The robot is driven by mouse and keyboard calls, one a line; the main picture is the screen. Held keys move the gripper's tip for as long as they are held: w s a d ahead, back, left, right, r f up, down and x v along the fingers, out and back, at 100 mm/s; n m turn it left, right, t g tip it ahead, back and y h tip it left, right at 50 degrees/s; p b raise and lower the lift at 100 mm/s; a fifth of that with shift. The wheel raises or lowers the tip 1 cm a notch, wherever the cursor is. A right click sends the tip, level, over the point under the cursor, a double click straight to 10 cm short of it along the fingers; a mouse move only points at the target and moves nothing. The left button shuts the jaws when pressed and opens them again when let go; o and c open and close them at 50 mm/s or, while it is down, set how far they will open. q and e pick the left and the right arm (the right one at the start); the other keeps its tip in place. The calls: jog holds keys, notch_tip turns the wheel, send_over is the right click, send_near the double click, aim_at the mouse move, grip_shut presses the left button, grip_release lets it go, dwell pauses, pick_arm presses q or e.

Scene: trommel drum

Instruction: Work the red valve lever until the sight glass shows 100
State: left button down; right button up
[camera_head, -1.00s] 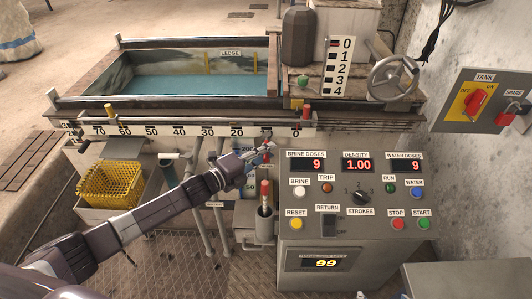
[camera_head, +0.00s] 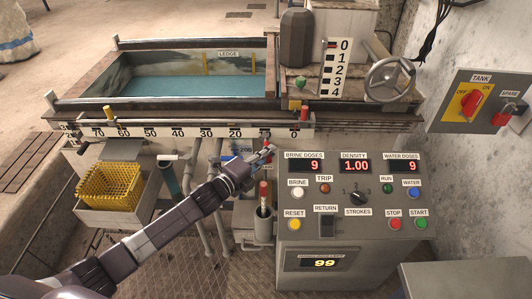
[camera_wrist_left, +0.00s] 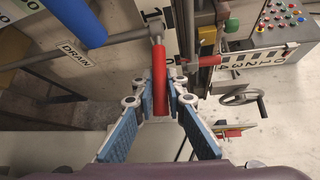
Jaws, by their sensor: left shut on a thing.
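My left gripper (camera_head: 264,155) reaches in from the left, in front of the tank's scale. In the left wrist view my left gripper (camera_wrist_left: 160,88) has its blue-padded fingers closed on both sides of the red valve lever (camera_wrist_left: 160,76). In the head view the gripper mostly covers the lever. My right gripper is not in view.
The control panel (camera_head: 340,235) stands right of the gripper; its lower display shows 99. A red-capped cylinder (camera_head: 263,195) stands just below the gripper. A yellow basket (camera_head: 108,184) sits at left. The water tank (camera_head: 185,60) is behind. A handwheel (camera_head: 391,79) is at upper right.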

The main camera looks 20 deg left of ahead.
pick_arm(q)
jog(key=c, duration=1.9)
grip_release()
jog(key=shift+c, duration=0.2)
jog(key=v, duration=1.2)
